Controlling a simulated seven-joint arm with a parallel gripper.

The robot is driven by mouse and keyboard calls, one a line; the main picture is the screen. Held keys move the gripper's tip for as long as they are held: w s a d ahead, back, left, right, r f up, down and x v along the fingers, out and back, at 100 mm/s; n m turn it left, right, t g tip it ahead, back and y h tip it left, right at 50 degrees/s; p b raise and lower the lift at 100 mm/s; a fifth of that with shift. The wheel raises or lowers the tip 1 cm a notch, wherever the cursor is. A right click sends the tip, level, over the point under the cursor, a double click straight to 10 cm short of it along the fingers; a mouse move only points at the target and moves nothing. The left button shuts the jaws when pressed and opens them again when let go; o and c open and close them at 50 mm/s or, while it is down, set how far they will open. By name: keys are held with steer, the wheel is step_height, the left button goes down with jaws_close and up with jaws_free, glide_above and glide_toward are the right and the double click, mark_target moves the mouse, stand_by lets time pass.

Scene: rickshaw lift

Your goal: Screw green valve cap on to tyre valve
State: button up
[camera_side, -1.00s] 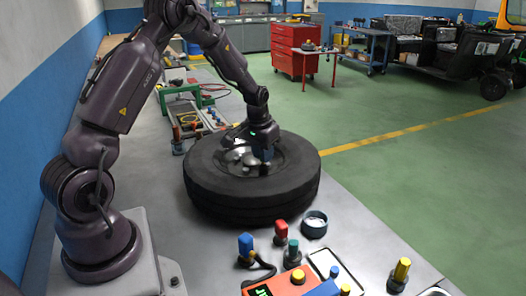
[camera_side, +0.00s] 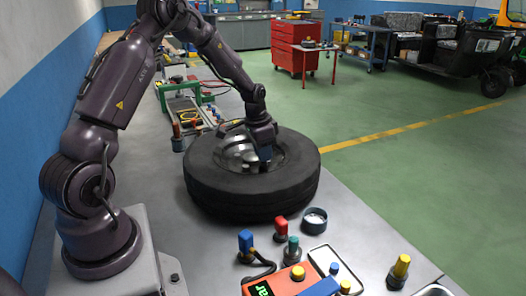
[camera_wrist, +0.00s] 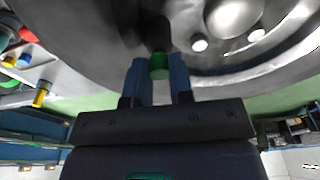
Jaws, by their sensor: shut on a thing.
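The black tyre (camera_side: 230,190) lies flat on the grey bench, with a silver wheel hub (camera_side: 236,155) in its middle. My gripper (camera_side: 264,154) points down inside the rim, on the right side of the hub. In the wrist view, its two blue fingers (camera_wrist: 160,72) are shut on the green valve cap (camera_wrist: 159,66). A dark stem-like shape, seemingly the tyre valve (camera_wrist: 157,38), lies in line with the cap, right beyond it. I cannot tell whether cap and valve touch or are threaded. In the side view the fingers and rim hide the cap and valve.
An orange device (camera_side: 290,283) and several coloured-capped fittings stand at the bench front, with a dark round dish (camera_side: 314,220) near the tyre. A rack of parts (camera_side: 190,118) lies behind the tyre.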

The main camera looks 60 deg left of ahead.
steer(key=m+h, duration=0.1)
steer(key=m, duration=0.6)
steer(key=m+g, duration=0.1)
steer(key=m, duration=0.4)
steer(key=shift+d+f+m, duration=0.1)
steer(key=shift+m, duration=0.3)
steer(key=o, duration=0.5)
